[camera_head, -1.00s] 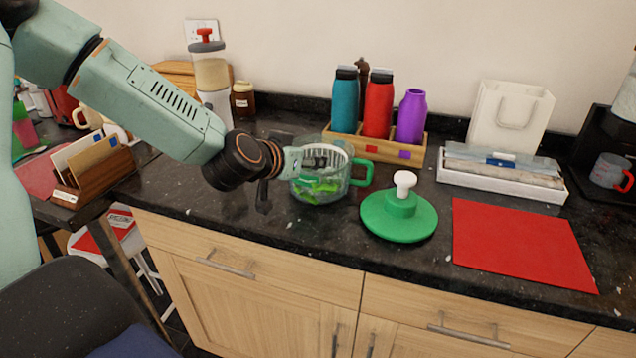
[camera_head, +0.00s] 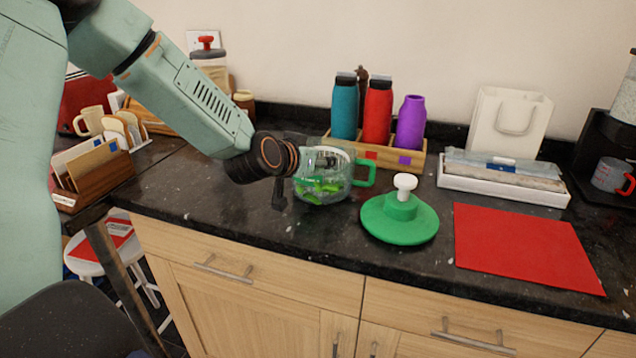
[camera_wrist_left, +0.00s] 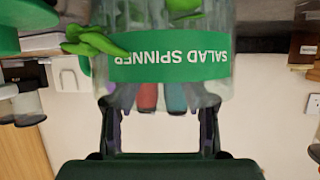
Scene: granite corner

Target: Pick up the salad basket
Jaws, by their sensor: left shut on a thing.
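The salad basket (camera_head: 343,153) is a pale basket whose rim shows inside the clear bowl (camera_head: 323,195). Green leaves (camera_head: 320,185) lie in the bowl. The bowl has a green side handle (camera_head: 364,172) and stands on the dark granite counter. In the left wrist view, the clear wall and green SALAD SPINNER label (camera_wrist_left: 168,66) appear upside down, with leaves (camera_wrist_left: 95,40) beside it. My left gripper (camera_wrist_left: 160,125) has its fingers on either side of the vessel's rim and is shut on the basket. The exact contact is hard to see. My right gripper is not in view.
A green lid with white knob (camera_head: 400,215) lies right of the bowl. A red mat (camera_head: 525,245) is further right. A wooden bottle box (camera_head: 400,155) holding several bottles stands behind. A white tray (camera_head: 503,183) and bag (camera_head: 508,125) are back right. Counter left of the bowl is clear.

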